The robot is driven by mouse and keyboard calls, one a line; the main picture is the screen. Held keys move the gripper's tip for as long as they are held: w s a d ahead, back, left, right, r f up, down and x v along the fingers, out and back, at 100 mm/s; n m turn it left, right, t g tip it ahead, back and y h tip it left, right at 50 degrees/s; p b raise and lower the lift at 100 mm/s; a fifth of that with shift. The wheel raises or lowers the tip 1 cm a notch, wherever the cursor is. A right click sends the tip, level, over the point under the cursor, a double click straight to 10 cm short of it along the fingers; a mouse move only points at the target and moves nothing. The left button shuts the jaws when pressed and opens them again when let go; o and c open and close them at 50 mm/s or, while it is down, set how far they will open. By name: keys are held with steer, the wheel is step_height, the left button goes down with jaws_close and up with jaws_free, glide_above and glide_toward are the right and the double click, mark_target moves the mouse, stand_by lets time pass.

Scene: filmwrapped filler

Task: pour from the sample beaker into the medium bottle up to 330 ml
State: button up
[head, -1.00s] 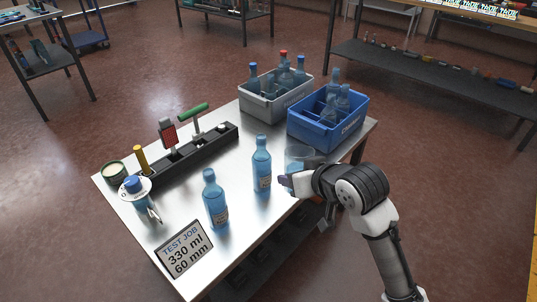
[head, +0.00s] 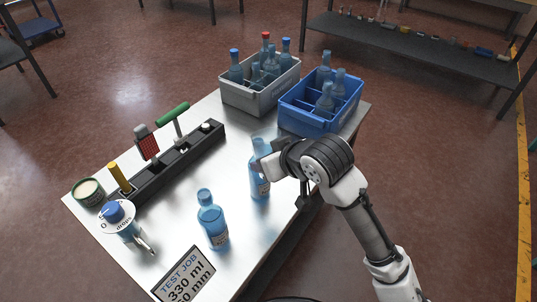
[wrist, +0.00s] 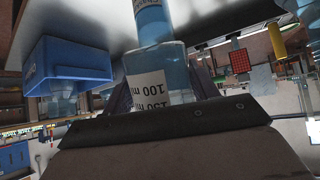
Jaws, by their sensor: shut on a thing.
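My gripper (head: 264,160) is shut on the sample beaker (wrist: 155,72), a clear bluish glass with 100 and 150 ml marks. The wrist view appears upside down. In the head view the beaker (head: 262,145) is mostly hidden by my gripper and overlaps the top of a blue bottle (head: 260,184) standing upright on the table. I cannot tell whether they touch or whether liquid flows. A second blue bottle (head: 212,222) stands upright nearer the front. The bottle labels are too small to read in the head view, so I cannot tell which is the medium bottle.
A sign (head: 184,279) reads TEST JOB 330 ml. A grey crate (head: 257,98) and a blue crate (head: 305,120) hold bottles at the back.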

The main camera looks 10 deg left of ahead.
steer(key=shift+s+d+r+g+h+p, duration=0.2)
steer(key=shift+r+g+h+p, duration=0.35)
steer(key=shift+p, duration=1.3)
steer(key=shift+s+d+r+g+h+p, duration=0.25)
steer(key=shift+g+h+p, duration=0.35)
steer(key=shift+p, duration=1.3)
steer(key=shift+s+d+r+g+h+p, duration=0.1)
steer(key=shift+r+g+h+p, duration=0.5)
steer(key=shift+p, duration=1.25)
stand_by(2.4)
